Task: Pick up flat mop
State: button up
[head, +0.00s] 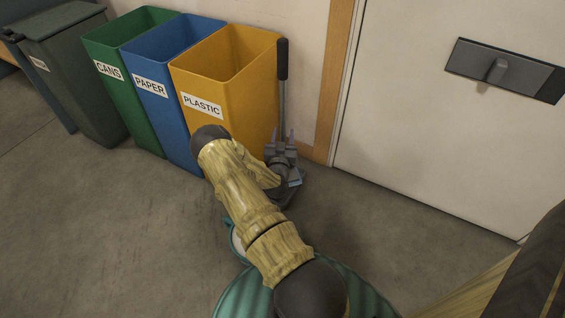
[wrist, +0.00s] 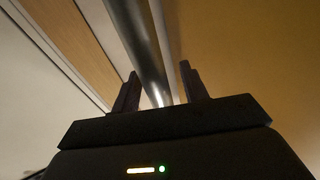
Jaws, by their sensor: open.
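The flat mop (head: 282,60) stands upright against the right side of the yellow plastic bin, with a black grip on top and a grey metal pole. Its lower end is largely hidden behind my gripper and arm. My gripper (head: 280,134) is at the lower part of the pole, its fingers pointing toward the wall. In the wrist view my gripper (wrist: 158,70) is open, and the pole (wrist: 135,40) runs between its two fingers, slightly tilted. I cannot tell whether either finger touches the pole.
The yellow bin (head: 248,88) stands close to the left of my gripper, beside a blue paper bin (head: 150,70) and a green cans bin (head: 112,90). A white door (head: 420,110) with a wooden frame (head: 333,80) is to the right. The floor (head: 90,230) at left is clear.

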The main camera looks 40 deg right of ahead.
grip_shut()
dwell(1.4)
